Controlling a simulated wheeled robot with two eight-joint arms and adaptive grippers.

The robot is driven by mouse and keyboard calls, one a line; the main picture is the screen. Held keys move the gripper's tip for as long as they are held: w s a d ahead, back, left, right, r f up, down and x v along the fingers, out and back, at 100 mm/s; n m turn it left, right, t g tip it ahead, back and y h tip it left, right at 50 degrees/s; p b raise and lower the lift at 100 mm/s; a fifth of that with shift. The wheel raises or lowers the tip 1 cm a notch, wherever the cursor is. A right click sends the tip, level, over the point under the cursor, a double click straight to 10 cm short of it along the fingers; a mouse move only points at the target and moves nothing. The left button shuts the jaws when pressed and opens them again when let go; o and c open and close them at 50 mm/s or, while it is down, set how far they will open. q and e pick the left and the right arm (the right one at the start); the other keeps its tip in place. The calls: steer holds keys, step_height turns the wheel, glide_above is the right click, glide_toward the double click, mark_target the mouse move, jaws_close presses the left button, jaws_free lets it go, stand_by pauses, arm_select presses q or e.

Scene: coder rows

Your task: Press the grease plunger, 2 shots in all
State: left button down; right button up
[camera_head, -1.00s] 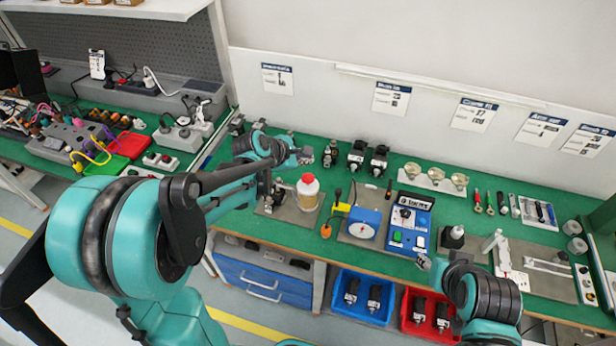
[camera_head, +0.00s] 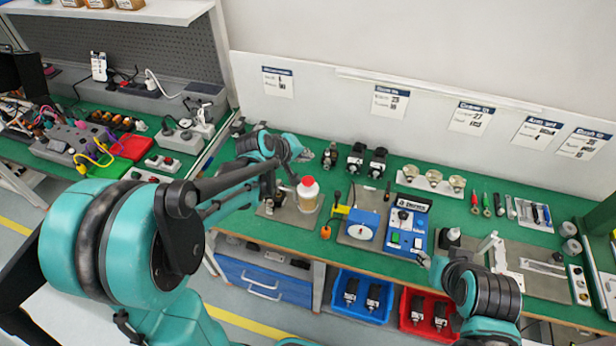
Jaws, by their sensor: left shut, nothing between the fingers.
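My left gripper (camera_head: 302,155) is shut and empty, above and behind the device, up and left of the bottle's cap. I see no clear contact with either. My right gripper (camera_head: 424,259) is small in view near the bench's front edge, right of the blue control box (camera_head: 407,229); its fingers are unclear.
A white-and-blue dial unit (camera_head: 362,226) stands right of the bottle. Dark units (camera_head: 355,158) and glass cups (camera_head: 434,177) stand behind. Blue (camera_head: 342,309) and red (camera_head: 408,321) bins sit below the front edge.

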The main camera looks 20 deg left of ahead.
arm_select(q)
steer(key=m, duration=0.2)
steer(key=r+m, duration=0.1)
steer(key=m, duration=0.1)
steer(key=shift+f, duration=0.15)
steer(key=b, duration=0.7)
glide_toward(310, 178)
steer(key=w+f, duration=0.1)
steer(key=w+d, duration=0.1)
steer(key=w, duration=0.1)
steer(key=w+d+f, duration=0.1)
steer(key=w, duration=0.1)
steer(key=shift+f, duration=0.35)
stand_by(0.5)
steer(key=shift+f, duration=0.45)
steer(key=shift+s+f+b, duration=0.1)
steer(key=shift+f+b, duration=0.7)
steer(key=shift+b, duration=0.1)
stand_by(0.7)
steer(key=shift+r, duration=0.15)
steer(key=shift+r+p, duration=1.05)
steer(key=shift+r, duration=0.1)
